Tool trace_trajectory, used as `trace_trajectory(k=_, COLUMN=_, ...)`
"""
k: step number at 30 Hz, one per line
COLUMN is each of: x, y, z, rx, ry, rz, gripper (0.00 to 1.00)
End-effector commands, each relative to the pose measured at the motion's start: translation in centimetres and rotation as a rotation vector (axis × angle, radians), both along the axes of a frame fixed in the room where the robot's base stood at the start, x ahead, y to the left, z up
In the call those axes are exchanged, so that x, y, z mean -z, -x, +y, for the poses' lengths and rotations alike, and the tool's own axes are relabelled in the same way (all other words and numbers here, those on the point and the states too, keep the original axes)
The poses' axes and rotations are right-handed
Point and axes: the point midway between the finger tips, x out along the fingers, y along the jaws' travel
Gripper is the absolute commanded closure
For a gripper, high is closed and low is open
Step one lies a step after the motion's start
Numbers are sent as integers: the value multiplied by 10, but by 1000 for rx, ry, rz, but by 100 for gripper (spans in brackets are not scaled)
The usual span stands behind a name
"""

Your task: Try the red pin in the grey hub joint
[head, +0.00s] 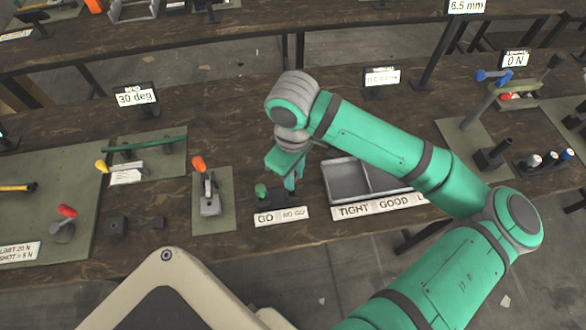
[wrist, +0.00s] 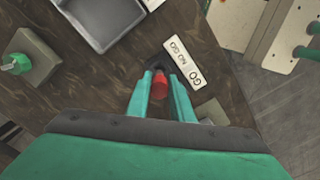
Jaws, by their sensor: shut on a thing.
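My gripper (head: 289,184) is at the dark gauge stand behind the GO / NO GO label. In the wrist view my gripper (wrist: 160,88) is shut on the red pin (wrist: 160,81), whose red end shows between the fingers, right over the dark stand (wrist: 157,62). I cannot tell whether the pin is seated in the stand or just above it. The pin is hidden by the fingers in the head view. A green-knobbed pin (head: 261,190) stands on the GO side. A grey joint with an orange-handled lever (head: 209,203) is left of the stand; I cannot be sure it is the hub joint.
The grey divided tray (head: 346,181), labelled TIGHT and GOOD, is close right of my gripper. A red-handled lever (head: 65,213) and a yellow-handled one (head: 103,166) are further left. A "30 deg" sign (head: 136,97) stands behind. The wooden bench behind the stand is fairly clear.

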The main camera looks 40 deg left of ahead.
Motion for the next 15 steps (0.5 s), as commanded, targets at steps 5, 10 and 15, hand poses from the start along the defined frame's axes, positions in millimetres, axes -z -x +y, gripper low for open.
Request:
trace_trajectory(k=5, x=8, y=0, z=1, rx=-1, ry=-1, rz=1, gripper=100)
trace_trajectory(k=10, x=10, y=0, z=1, rx=-2, ry=-1, rz=0, gripper=100)
trace_trajectory(k=15, x=10, y=0, z=1, rx=-2, ry=-1, rz=0, gripper=100)
